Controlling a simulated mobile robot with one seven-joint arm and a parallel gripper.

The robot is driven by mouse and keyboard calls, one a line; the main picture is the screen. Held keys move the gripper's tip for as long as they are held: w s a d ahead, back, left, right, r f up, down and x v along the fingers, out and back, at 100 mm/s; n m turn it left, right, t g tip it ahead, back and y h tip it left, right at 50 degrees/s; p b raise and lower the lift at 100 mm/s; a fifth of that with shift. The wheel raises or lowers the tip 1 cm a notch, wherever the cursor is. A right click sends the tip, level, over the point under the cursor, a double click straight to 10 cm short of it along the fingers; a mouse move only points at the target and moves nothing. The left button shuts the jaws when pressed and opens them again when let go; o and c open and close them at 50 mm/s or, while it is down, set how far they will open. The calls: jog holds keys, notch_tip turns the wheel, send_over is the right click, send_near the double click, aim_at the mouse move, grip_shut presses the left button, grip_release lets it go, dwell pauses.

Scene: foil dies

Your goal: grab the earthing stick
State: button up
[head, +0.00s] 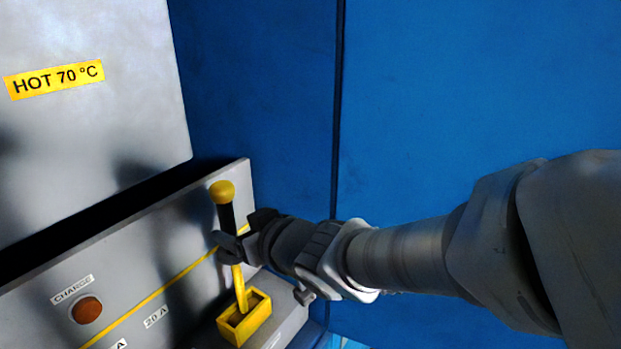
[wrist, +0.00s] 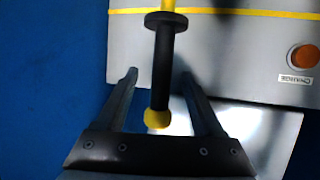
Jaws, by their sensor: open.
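The earthing stick (head: 227,214) stands nearly upright in a yellow socket (head: 245,318) on the grey panel's ledge. It has a yellow ball on top, a black grip with a collar, and a yellow rod below. My gripper (head: 237,229) is open at the height of the black grip. In the wrist view the stick (wrist: 161,70) runs between the two fingers of my gripper (wrist: 158,76), with clear gaps on both sides. Its yellow ball is near the palm. The fingers do not press on it. In the head view a finger partly hides the lower grip.
Blue wall (head: 480,90) lies behind and right.

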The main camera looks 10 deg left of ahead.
jog(key=shift+b+x, duration=0.35)
jog(key=shift+x, duration=3.3)
jog(key=shift+s+a+r, duration=0.1)
grip_shut()
jog(key=shift+r, duration=0.1)
